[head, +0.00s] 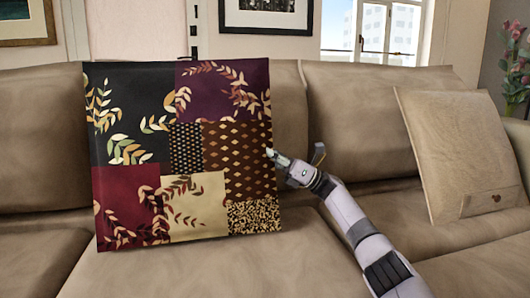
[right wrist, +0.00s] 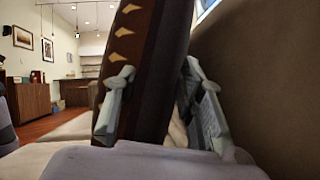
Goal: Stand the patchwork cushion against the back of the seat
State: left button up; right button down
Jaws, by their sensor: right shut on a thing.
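The patchwork cushion (head: 215,150) stands upright on the tan sofa's seat (head: 190,275), its patterned face toward me, in front of the sofa back (head: 365,120). My right gripper (head: 292,158) is at the cushion's right edge in the head view. In the right wrist view the cushion's edge (right wrist: 150,75) rises between the two fingers of my right gripper (right wrist: 155,105), which is shut on it. There the sofa back (right wrist: 265,80) is close on the right. How much of the cushion's rear touches the back is hidden. My left gripper is not in view.
A beige cushion (head: 460,150) leans on the sofa back at the right. The seat between the two cushions is clear apart from my right arm. Pink flowers (head: 515,70) stand at the far right. A wooden cabinet (right wrist: 35,110) is far off in the right wrist view.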

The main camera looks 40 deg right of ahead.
jog(key=shift+r, duration=0.15)
jog(key=c, duration=1.3)
grip_release()
jog(key=o, duration=0.3)
jog(key=shift+f, duration=0.2)
jog(key=shift+s+d+f, duration=0.2)
jog(key=shift+s+d, duration=1.2)
jog(key=shift+d, duration=0.6)
jog(key=shift+s+d+f, duration=0.25)
jog(key=shift+s+d, duration=1.1)
jog(key=shift+d, duration=0.6)
jog(key=shift+s+d+f, duration=0.2)
jog(key=shift+s+d, duration=1.2)
jog(key=shift+d, duration=0.6)
